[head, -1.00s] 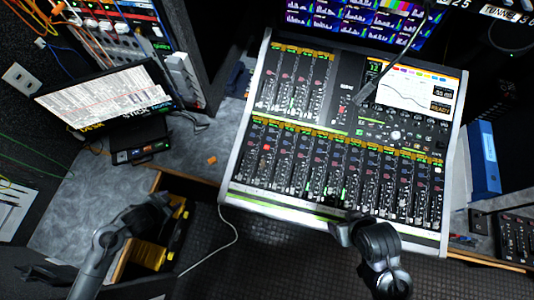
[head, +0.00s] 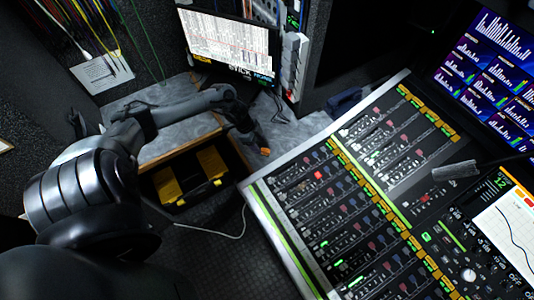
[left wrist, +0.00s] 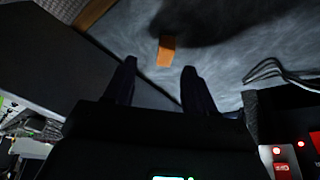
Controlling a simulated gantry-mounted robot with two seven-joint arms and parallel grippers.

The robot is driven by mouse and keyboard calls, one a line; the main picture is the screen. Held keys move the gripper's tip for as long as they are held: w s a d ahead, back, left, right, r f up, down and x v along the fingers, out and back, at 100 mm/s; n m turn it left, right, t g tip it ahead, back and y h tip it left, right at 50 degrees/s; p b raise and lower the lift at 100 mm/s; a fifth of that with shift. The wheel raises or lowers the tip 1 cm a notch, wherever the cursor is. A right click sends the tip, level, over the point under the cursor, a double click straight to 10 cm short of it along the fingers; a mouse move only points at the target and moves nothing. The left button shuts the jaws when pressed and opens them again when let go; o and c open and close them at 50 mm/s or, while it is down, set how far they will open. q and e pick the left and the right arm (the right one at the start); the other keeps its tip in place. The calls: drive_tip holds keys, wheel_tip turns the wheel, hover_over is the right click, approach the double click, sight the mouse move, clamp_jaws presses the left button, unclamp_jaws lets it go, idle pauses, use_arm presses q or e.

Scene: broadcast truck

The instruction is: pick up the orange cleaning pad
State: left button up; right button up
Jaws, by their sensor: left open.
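The orange cleaning pad (head: 265,151) is a small block on the grey desk top, close to the desk's front edge. In the left wrist view the pad (left wrist: 166,48) lies just beyond the space between the two fingertips. My left gripper (head: 252,138) is right by the pad in the head view, dark and partly hard to make out. In the left wrist view my left gripper (left wrist: 159,68) is open, with nothing between its fingers. My right gripper is out of view.
The mixing console (head: 290,238) stands to the right of the pad. Below the desk edge is an open drawer with a yellow-and-black case (head: 190,180). A monitor (head: 228,46) stands behind.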

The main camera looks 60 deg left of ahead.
sight(264, 150)
use_arm(q)
drive_tip(key=shift+w+a+b+x, duration=0.15)
drive_tip(key=shift+b+x, duration=0.35)
drive_tip(key=shift+x, duration=1.05)
drive_tip(key=shift+w+a+b+x, duration=0.15)
drive_tip(key=shift+b+x, duration=0.3)
drive_tip(key=shift+x, duration=1.15)
clamp_jaws()
